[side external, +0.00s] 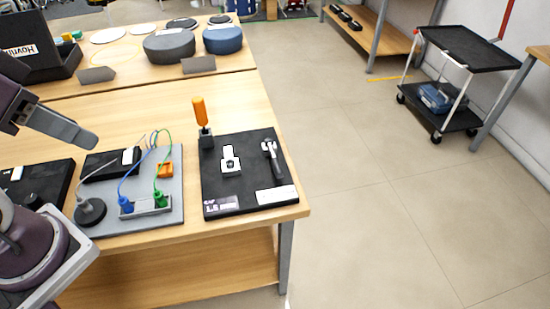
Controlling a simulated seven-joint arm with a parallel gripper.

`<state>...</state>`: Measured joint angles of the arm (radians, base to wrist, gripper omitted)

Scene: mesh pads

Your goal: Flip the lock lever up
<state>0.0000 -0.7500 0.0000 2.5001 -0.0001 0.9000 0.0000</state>
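A black board (213,190) with several fittings lies on the front right corner of the wooden table. An orange handle (200,110) stands upright on a dark block at its back left. A white-and-dark latch-like fitting (230,160) sits near the middle. A dark lever-like fitting (276,166) with a grey head lies low along the right side. No fitting is clearly marked as the lock lever. What appears to be my gripper (86,138) comes in at the left edge, well apart from the board. Its fingers cannot be told apart, and no held object shows.
Left of the board is a grey panel (172,205) with blue and green plugs, cables and an orange block (166,169). A black case (40,45) and round pads (169,46) lie farther back. The wood behind the board is clear. A cart (466,48) stands far right.

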